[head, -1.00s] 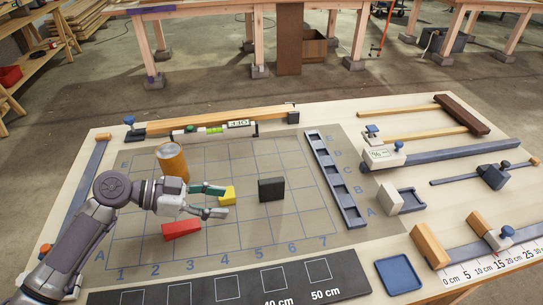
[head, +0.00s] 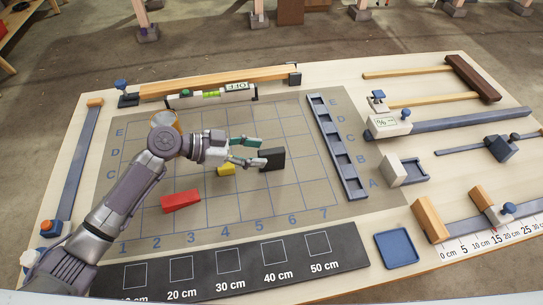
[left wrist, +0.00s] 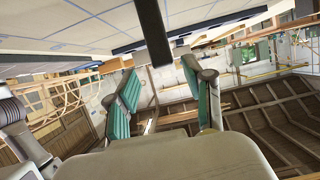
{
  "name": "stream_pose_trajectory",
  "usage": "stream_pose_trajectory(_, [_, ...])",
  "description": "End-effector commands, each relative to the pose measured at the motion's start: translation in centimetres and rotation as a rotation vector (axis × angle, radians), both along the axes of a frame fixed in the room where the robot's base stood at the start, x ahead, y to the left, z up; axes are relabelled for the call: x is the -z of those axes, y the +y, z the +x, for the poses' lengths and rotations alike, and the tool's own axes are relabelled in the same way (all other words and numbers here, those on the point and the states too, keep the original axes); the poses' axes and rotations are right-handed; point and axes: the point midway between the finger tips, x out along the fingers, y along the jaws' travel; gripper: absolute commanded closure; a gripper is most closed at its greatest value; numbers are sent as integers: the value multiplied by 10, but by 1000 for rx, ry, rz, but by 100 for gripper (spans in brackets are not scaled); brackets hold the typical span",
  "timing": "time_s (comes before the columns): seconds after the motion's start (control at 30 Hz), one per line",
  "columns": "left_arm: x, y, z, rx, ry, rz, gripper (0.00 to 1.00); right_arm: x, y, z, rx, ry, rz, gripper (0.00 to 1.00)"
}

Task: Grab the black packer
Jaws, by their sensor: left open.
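In the left wrist view the packer (left wrist: 153,36) is a dark upright bar in line with the gap between the open green-padded fingers (left wrist: 162,72). I cannot tell whether the fingertips touch it. My right gripper is not in view.
A yellow block (head: 227,170) lies just under the left gripper, and a red wedge (head: 181,201) lies nearer. An orange cylinder (head: 165,118) is partly hidden behind my arm. A blue slotted rack (head: 338,150) stands right of the packer. The mat's front right is clear.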

Motion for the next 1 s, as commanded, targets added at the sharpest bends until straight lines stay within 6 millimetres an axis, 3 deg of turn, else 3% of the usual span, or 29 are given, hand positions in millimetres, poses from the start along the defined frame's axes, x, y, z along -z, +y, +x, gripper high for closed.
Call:
stream_pose_trajectory(0.3, [14,-38,15,2,4,-2,48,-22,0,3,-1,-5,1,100])
stream_pose_trajectory(0.6, [19,-43,16,0,0,0,48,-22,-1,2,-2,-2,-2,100])
stream_pose_trajectory(0.9, [19,-43,16,1,1,0,96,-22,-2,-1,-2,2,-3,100])
stream_pose_trajectory(1.0, [19,-43,16,1,1,0,100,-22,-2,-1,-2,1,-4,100])
